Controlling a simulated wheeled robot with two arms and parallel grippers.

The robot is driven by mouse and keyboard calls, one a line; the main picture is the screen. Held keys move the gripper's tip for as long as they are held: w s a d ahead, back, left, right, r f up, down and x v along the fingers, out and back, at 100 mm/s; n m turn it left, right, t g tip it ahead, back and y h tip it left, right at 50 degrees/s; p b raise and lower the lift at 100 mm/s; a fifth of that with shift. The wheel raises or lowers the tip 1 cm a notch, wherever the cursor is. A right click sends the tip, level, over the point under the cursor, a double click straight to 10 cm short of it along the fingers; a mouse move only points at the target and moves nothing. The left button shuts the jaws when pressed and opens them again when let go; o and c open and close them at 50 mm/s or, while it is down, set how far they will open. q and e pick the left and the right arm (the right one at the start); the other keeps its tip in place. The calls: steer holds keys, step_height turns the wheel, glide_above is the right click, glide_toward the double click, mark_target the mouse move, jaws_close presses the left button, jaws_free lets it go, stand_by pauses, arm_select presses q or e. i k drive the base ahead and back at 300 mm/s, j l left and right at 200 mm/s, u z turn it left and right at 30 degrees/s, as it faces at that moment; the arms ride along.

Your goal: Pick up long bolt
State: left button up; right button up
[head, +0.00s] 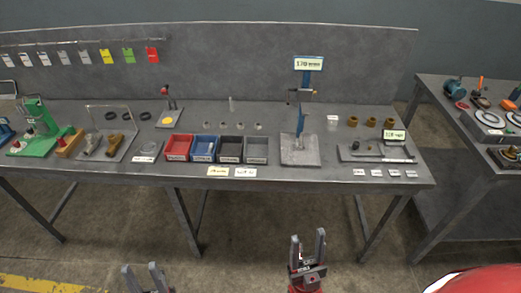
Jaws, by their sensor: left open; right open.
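I cannot pick out the long bolt for certain at this size. A thin dark rod-like piece (368,156) lies on a flat grey tray (345,158) at the bench's right. A small pale upright piece (231,104) stands near the back middle. A red bin (179,158), a blue bin (204,160) and two dark bins stand in a row at the front; their contents are unclear. My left gripper (141,268) is open and empty, low in front of the bench. My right gripper (308,238) is open and empty, below the bench's front edge, right of the bins.
The grey workbench (300,180) spans the view. A blue-handled press (300,150) stands right of the bins. Several brown cylinders (371,122) stand behind the tray. A green fixture (38,130) is at the left. A second bench (435,100) with tools stands at the right.

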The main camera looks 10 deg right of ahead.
mark_target(301, 145)
steer(key=i+j, duration=0.15)
steer(key=i, duration=0.2)
steer(key=i+j+z, duration=0.1)
steer(key=i, duration=0.3)
steer(key=i+j, duration=0.2)
steer(key=i, duration=0.15)
